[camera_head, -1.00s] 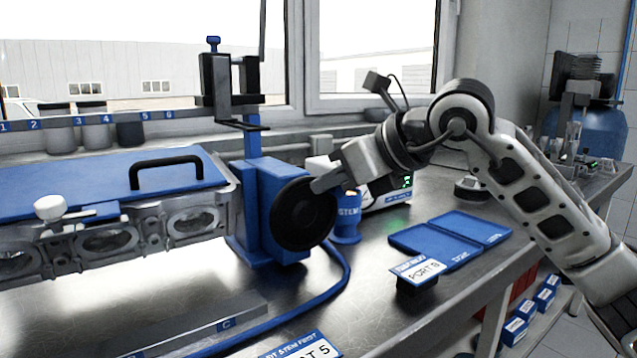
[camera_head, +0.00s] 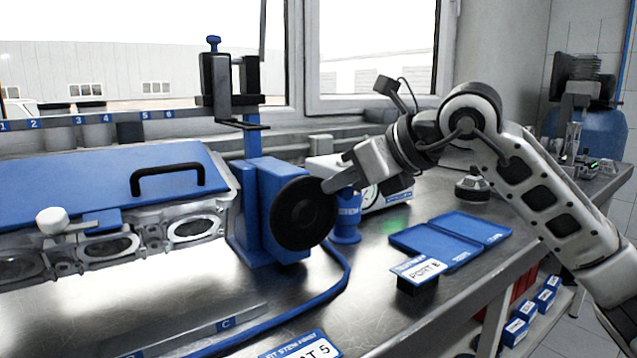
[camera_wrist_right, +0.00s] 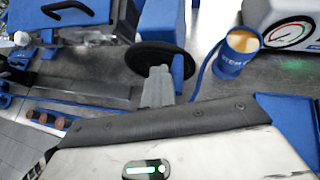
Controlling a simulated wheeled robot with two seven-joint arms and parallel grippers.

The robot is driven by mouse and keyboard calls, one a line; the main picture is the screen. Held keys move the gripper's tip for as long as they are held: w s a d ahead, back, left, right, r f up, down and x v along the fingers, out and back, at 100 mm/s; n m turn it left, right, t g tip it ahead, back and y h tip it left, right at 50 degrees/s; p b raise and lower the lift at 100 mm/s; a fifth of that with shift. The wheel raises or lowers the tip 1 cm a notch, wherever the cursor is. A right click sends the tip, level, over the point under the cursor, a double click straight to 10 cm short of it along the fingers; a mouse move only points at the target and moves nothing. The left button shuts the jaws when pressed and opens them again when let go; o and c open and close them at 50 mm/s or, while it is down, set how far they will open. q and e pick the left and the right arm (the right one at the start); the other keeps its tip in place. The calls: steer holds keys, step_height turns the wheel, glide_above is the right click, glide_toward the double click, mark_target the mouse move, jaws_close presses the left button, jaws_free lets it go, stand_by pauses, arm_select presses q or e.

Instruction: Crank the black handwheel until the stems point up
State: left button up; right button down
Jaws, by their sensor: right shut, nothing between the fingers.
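The black handwheel (camera_head: 304,213) is mounted on the right face of the blue gearbox stand (camera_head: 262,205). It also shows in the right wrist view (camera_wrist_right: 150,58). The metal cylinder head (camera_head: 150,232) lies to the left of the stand, with round ports along its front side and a blue plate with a black handle on top. My right gripper (camera_head: 328,184) is shut, its fingertips at the right edge of the handwheel. In the right wrist view the shut fingers (camera_wrist_right: 157,82) overlap the wheel's near rim; I cannot tell whether they touch it. My left gripper is not in view.
A blue cup (camera_head: 346,222) and a dial gauge box (camera_head: 375,194) stand to the right of the wheel. A blue tray (camera_head: 452,238) and a PORT sign (camera_head: 418,269) lie further right. A blue hose (camera_head: 346,270) runs along the bench. A clamp post (camera_head: 230,85) rises behind the stand.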

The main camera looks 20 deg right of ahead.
steer(key=shift+d, duration=0.1)
steer(key=shift+w+d+f, duration=0.1)
steer(key=shift+w+d, duration=0.1)
steer(key=shift+d, duration=0.15)
steer(key=shift+w+d+f+b, duration=0.15)
steer(key=shift+d+f+b, duration=0.1)
steer(key=shift+d+b, duration=0.15)
stand_by(0.3)
steer(key=shift+w+d+f, duration=0.1)
steer(key=shift+d+f, duration=0.25)
steer(key=shift+f, duration=0.05)
